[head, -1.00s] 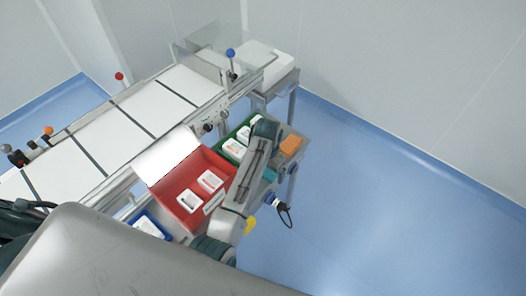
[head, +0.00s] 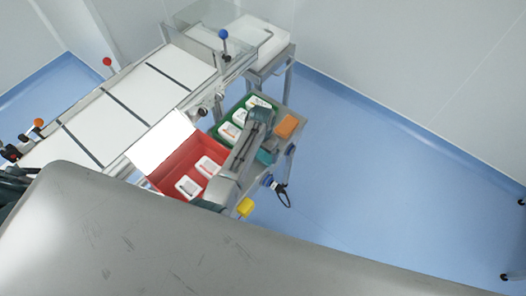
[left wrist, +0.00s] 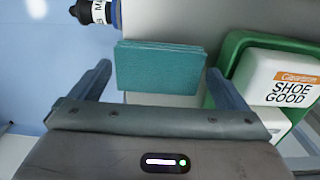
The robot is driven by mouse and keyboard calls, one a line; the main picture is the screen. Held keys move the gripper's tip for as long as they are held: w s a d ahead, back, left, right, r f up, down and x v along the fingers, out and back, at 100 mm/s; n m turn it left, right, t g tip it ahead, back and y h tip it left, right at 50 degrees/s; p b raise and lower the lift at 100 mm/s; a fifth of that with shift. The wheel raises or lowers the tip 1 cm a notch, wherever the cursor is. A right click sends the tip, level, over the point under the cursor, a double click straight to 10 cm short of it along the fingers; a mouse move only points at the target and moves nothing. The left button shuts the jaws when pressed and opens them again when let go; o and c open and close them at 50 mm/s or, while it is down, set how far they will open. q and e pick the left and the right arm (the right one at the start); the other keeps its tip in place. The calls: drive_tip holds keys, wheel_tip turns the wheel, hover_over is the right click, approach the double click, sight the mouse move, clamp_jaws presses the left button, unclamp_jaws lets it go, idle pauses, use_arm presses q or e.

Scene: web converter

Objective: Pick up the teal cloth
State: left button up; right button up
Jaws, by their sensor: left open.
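The teal cloth (head: 265,156) is a small folded stack at the right side of the metal cart, beside my left arm in the head view. In the left wrist view the cloth (left wrist: 160,68) lies flat on a pale surface, ahead of the palm. My left gripper (left wrist: 160,76) is open, with one finger on each side of the cloth and gaps at both sides. I cannot tell how far above it the fingertips are. In the head view my left arm hides its fingertips. My right gripper is not in view.
A green bin (head: 226,127) with white packs is beside the cloth, close to the right finger in the wrist view. A red box (head: 175,166), an orange block (head: 287,126), a yellow item (head: 245,207) and a dark-capped bottle (left wrist: 92,12) are near. A conveyor (head: 120,110) runs behind.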

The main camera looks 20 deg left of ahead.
use_arm(q)
drive_tip(key=shift+f, duration=0.9)
drive_tip(key=c, duration=0.7)
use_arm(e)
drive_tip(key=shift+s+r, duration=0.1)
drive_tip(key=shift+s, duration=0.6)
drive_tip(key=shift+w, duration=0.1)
use_arm(q)
drive_tip(key=shift+r, duration=0.15)
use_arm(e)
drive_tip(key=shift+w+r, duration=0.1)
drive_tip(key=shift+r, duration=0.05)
